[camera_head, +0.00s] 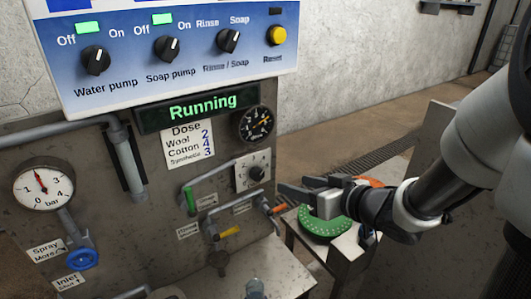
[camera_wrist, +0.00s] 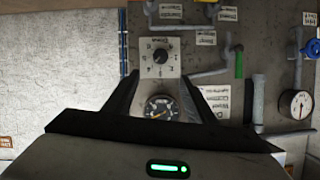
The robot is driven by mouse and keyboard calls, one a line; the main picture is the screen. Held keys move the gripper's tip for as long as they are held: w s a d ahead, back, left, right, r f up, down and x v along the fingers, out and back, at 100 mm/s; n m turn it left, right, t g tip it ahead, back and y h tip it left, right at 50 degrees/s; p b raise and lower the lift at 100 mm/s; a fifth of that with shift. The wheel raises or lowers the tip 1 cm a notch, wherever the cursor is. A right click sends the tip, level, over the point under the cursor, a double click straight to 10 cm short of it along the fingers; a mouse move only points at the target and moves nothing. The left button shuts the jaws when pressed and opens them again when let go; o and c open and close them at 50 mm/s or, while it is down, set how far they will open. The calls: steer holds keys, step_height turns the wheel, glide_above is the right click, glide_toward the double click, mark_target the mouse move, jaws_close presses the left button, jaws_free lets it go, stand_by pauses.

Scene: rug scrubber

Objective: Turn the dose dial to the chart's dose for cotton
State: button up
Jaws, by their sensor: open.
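The dose dial (camera_head: 256,173) is a small black knob on a white square plate on the machine's front, below the round black gauge. In the wrist view, which is upside down, the dial (camera_wrist: 160,56) appears straight ahead beyond the fingertips. Its setting is too small to read surely. The dose chart (camera_head: 188,145) reads Wool 2, Cotton 4, Synthetic 3. My gripper (camera_head: 286,188) is open and empty, to the right of the dial and apart from it. Its fingers also frame the wrist view (camera_wrist: 160,82).
Pipes with a green-handled valve (camera_head: 190,200) and an orange-handled valve (camera_head: 228,232) run below and left of the dial. The black gauge (camera_head: 256,124) is above it. A small stand holding a green round brush (camera_head: 322,222) is beneath my gripper. The display (camera_head: 203,106) reads Running.

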mark_target(259, 174)
steer(key=b+x, duration=0.2)
steer(key=x, duration=1.4)
steer(key=shift+w+a+f+b, duration=0.2)
steer(key=shift+b, duration=0.15)
steer(key=c, duration=1)
steer(key=b, duration=0.2)
steer(key=n+b, duration=0.1)
steer(key=b, duration=0.1)
steer(key=shift+s+a+f+h, duration=0.1)
steer(key=shift+a+f+h, duration=0.05)
steer(key=shift+f+h, duration=0.25)
steer(key=shift+c, duration=0.2)
steer(key=n+b, duration=0.1)
steer(key=b, duration=0.1)
steer(key=shift+r+t+h+b, duration=0.15)
steer(key=shift+t+h+b, duration=0.15)
steer(key=shift+t, duration=0.1)
steer(key=shift+r+n, duration=0.3)
